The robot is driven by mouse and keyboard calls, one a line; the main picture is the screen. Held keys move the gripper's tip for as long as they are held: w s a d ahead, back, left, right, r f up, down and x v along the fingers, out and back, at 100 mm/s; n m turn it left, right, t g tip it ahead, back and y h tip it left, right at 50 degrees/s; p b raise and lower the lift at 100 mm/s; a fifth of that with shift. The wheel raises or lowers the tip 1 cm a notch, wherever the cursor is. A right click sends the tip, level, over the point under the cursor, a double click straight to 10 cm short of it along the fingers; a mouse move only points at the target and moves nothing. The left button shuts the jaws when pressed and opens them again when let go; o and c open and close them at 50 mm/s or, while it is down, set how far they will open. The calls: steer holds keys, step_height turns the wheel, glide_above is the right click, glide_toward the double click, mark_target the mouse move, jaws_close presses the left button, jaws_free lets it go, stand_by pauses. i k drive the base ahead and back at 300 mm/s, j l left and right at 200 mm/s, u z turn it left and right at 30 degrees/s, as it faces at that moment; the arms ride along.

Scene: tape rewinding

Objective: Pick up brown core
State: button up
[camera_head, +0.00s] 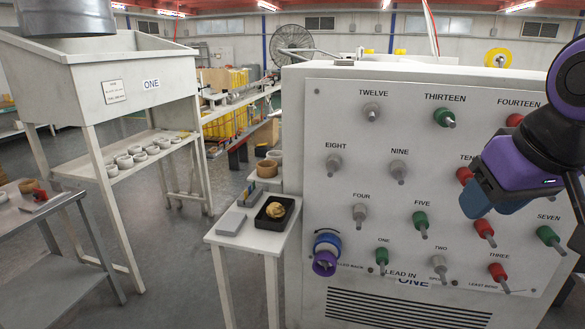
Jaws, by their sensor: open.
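A brown core (267,169), a short ring-like cylinder, stands on a surface behind the small white table, left of the machine. A paler tan roll (275,156) is just behind it. Another small brown core (28,186) lies on the grey table at the far left. My gripper (480,206) is at the right, in front of the machine panel, far from these cores. It is open, and I see nothing in it.
The white machine (340,105) has several coloured pegs sticking out. A small white table (243,252) holds a black tray (261,221) with a yellowish lump and a grey block (231,222). A white rack (82,95) with several pale rings stands left. Floor between is free.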

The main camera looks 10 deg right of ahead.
mark_target(266, 169)
steer(key=i+j+z, duration=0.15)
steer(key=j+z, duration=0.25)
steer(key=i+j+z, duration=0.15)
steer(key=j+z, duration=0.15)
steer(key=z, duration=0.15)
steer(key=i+j+z, duration=0.15)
steer(key=j+z, duration=0.15)
steer(key=j, duration=1.05)
steer(key=j+z, duration=0.25)
steer(key=j, duration=3.5)
